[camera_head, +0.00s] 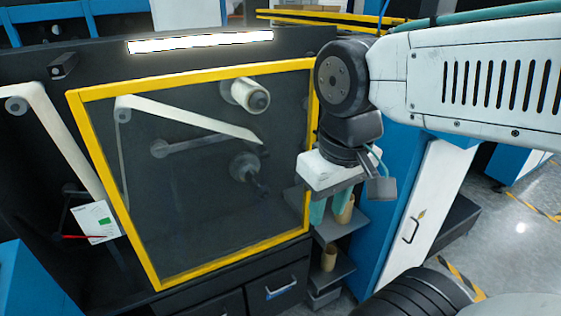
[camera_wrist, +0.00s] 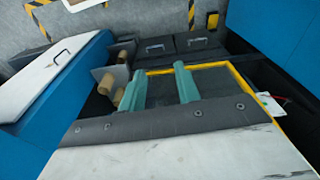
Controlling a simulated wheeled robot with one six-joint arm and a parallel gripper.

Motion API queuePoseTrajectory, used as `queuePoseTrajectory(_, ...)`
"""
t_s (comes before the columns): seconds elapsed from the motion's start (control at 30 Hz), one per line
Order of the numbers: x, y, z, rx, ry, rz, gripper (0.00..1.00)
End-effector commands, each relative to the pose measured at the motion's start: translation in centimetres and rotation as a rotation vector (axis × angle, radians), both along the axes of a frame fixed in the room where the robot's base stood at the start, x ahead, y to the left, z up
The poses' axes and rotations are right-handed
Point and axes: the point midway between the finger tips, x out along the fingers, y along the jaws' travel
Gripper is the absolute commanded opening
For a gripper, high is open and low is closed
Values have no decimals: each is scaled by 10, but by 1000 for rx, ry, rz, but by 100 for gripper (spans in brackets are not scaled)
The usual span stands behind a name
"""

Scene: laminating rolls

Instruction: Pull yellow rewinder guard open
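The yellow-framed rewinder guard (camera_head: 100,165) has a dark see-through pane and sits about flush with the dark machine front in the head view. A white web and rollers show through it. My gripper (camera_head: 330,210) points down just right of the guard's right edge, in front of small shelves. Its two teal fingers are apart with nothing seen between them. In the wrist view the fingers (camera_wrist: 159,85) are spread, and part of the yellow frame (camera_wrist: 245,85) shows behind and to the right of them. My wrist hides some of the scene by the guard's upper right corner.
Small shelves with brown cardboard cores (camera_head: 329,257) stand right of the guard, close to my gripper. A white cabinet door (camera_head: 425,205) with a handle is farther right. Dark drawers (camera_head: 280,288) lie below the guard. Open grey floor (camera_head: 510,235) is at the right.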

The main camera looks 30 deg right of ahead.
Motion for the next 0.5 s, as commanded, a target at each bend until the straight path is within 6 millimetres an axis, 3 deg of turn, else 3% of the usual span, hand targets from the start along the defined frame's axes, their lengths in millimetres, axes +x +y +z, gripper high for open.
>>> queuePoseTrajectory(0.17, 16, -22, -13, 11, 94, -113, 32)
queuePoseTrajectory(0.37, 86, -74, -26, 52, 92, -254, 32)
queuePoseTrajectory(0.5, 142, -127, -40, 62, 15, -315, 32)
